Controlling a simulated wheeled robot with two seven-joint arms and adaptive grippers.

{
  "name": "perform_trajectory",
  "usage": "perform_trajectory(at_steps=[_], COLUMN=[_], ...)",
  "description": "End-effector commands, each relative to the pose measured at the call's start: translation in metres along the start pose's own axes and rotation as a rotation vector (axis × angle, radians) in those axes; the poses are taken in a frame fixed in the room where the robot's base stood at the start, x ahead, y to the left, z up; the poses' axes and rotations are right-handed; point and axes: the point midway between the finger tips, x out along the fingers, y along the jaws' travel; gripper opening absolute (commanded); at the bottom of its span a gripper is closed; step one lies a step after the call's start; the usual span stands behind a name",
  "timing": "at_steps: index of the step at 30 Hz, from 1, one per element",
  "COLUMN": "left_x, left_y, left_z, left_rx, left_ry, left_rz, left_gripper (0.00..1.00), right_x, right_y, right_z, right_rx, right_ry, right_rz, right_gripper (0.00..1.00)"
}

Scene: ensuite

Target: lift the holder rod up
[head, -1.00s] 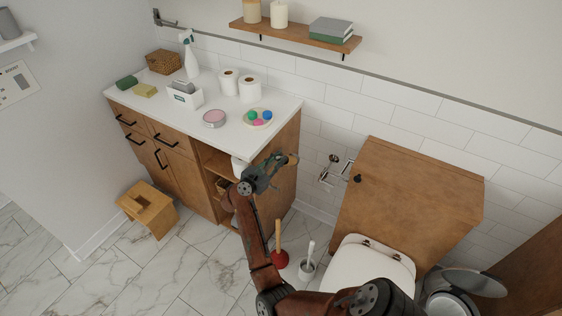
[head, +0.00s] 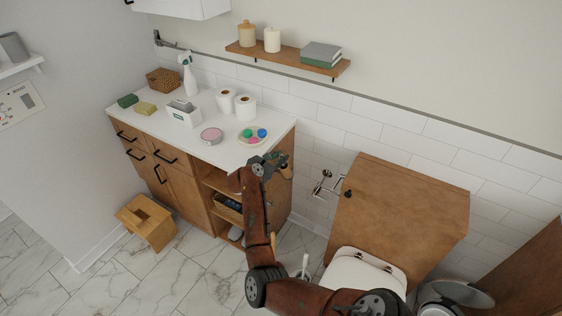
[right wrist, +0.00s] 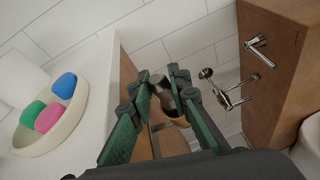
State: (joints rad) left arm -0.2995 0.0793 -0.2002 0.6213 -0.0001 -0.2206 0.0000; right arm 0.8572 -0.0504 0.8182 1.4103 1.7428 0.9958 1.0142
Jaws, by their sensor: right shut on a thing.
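The chrome paper holder with its rod (head: 325,180) is on the tiled wall between the cabinet and the toilet. It also shows in the right wrist view (right wrist: 238,98), right of my fingers and apart from them. My right gripper (head: 276,163) is beside the top right edge of the cabinet, left of the holder. In the right wrist view its green-padded fingers (right wrist: 160,80) are closed on a small brown and grey thing (right wrist: 180,121), partly hidden by the fingers; I cannot tell what it is. My left gripper is out of view.
The wooden toilet tank (head: 400,205) stands right of the holder. A stool (head: 147,222) is on the floor at left.

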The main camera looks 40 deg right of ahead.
Motion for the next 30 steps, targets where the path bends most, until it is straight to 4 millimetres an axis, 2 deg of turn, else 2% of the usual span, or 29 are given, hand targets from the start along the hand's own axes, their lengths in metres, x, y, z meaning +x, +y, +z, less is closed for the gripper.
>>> perform_trajectory(at_steps=[3,23,24,30], left_x=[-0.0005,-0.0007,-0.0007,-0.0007], left_y=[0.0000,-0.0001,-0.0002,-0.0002], left_z=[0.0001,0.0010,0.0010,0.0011], left_rx=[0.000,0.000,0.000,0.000], left_ry=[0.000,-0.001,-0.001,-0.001], left_rz=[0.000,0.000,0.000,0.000], left_gripper=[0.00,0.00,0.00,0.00], right_x=[0.0016,0.0052,0.0052,0.0059], right_y=[0.0061,0.0079,0.0079,0.0060], right_z=[0.0078,0.0101,0.0101,0.0084], right_rx=[0.006,0.005,0.005,0.002], right_ry=[-0.007,-0.007,-0.007,-0.005], right_rz=[0.011,0.012,0.013,0.008], right_gripper=[0.00,0.00,0.19,0.33])
